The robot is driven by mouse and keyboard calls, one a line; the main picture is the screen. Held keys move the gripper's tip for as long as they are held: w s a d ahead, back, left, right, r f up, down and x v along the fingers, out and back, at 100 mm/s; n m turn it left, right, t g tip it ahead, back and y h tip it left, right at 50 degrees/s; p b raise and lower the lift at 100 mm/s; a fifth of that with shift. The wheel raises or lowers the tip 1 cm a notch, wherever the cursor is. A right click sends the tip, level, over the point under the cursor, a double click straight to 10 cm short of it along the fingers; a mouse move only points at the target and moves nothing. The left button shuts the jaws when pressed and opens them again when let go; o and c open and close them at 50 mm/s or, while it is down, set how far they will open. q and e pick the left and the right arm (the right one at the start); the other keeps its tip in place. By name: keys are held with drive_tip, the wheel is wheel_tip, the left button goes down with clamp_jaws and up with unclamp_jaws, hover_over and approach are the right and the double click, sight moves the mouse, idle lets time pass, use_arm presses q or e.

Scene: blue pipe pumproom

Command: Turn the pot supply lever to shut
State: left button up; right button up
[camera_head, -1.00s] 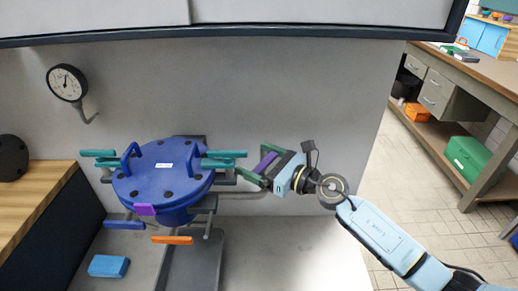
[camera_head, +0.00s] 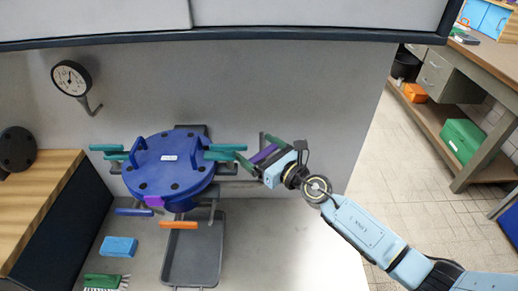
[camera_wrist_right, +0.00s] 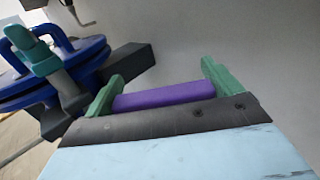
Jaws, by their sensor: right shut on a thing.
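A blue round pot (camera_head: 168,166) with a bolted lid stands in the middle left of the head view. My right gripper (camera_head: 258,152) is to the right of it, near the grey wall. Its green fingers are shut on a purple lever handle (camera_head: 264,154), which also shows between the fingertips in the right wrist view (camera_wrist_right: 163,95). The stem of this handle is hidden. The pot also shows at the left of the wrist view (camera_wrist_right: 35,83). No label tells which lever is the pot supply. My left gripper is not in view.
Teal handles (camera_head: 226,147), a blue handle (camera_head: 134,212) and an orange handle (camera_head: 178,225) surround the pot. A gauge (camera_head: 71,78) hangs on the wall. A grey tray (camera_head: 193,272), a blue block (camera_head: 118,246) and a green brush (camera_head: 103,281) lie in front. A workbench stands right.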

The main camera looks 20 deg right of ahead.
drive_tip(key=o, duration=0.5)
drive_tip(key=shift+r, duration=0.2)
drive_tip(key=shift+o, duration=1)
drive_tip(key=shift+w+f, duration=0.1)
drive_tip(key=shift+w, duration=0.05)
drive_tip(key=b+v, duration=0.2)
drive_tip(key=v, duration=1.1)
drive_tip(key=shift+s, duration=0.2)
drive_tip(key=shift+c, duration=0.4)
